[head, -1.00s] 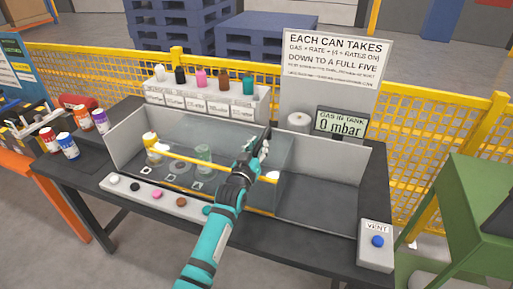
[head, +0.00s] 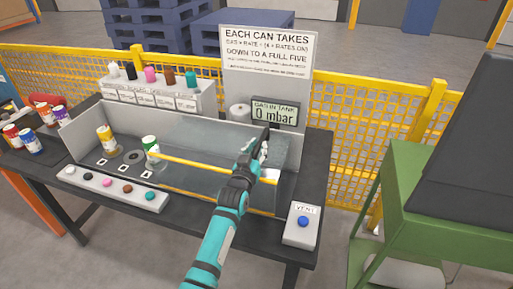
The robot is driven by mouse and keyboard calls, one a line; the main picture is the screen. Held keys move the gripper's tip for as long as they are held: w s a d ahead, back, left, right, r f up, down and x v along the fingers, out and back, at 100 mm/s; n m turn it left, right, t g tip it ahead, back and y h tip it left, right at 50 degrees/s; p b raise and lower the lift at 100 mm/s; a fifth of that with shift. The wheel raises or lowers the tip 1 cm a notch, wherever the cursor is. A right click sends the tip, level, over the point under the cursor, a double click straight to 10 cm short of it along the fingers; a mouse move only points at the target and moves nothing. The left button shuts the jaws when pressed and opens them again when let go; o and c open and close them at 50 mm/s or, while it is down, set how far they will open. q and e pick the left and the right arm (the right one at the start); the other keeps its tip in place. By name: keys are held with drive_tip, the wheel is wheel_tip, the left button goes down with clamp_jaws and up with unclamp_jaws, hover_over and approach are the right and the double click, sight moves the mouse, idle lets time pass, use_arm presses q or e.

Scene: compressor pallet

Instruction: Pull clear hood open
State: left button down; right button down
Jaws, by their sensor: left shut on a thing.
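The clear hood (head: 195,167), edged with yellow bars, sits on the grey open-topped trough (head: 82,131) on the dark table. It covers the right part of the trough, and the left part is uncovered. My left gripper (head: 259,150) is shut at the right end of the hood's upper yellow bar; its fingers partly hide the bar there. My right gripper is not in view.
A button strip (head: 95,189) lies in front of the trough. The vent box (head: 301,232) with a blue button is at the front right. The tank display (head: 275,114) reads 0 mbar. A green stand (head: 410,190) is on the right.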

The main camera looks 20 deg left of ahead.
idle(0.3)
use_arm(q)
drive_tip(key=c, duration=1.2)
unclamp_jaws()
drive_tip(key=shift+f, duration=0.1)
drive_tip(key=shift+c, duration=0.2)
drive_tip(key=shift+s+f, duration=0.1)
drive_tip(key=shift+s, duration=0.15)
drive_tip(key=s, duration=1.1)
drive_tip(key=shift+s+a+r, duration=0.15)
drive_tip(key=shift+s+r, duration=0.05)
drive_tip(key=shift+r, duration=0.05)
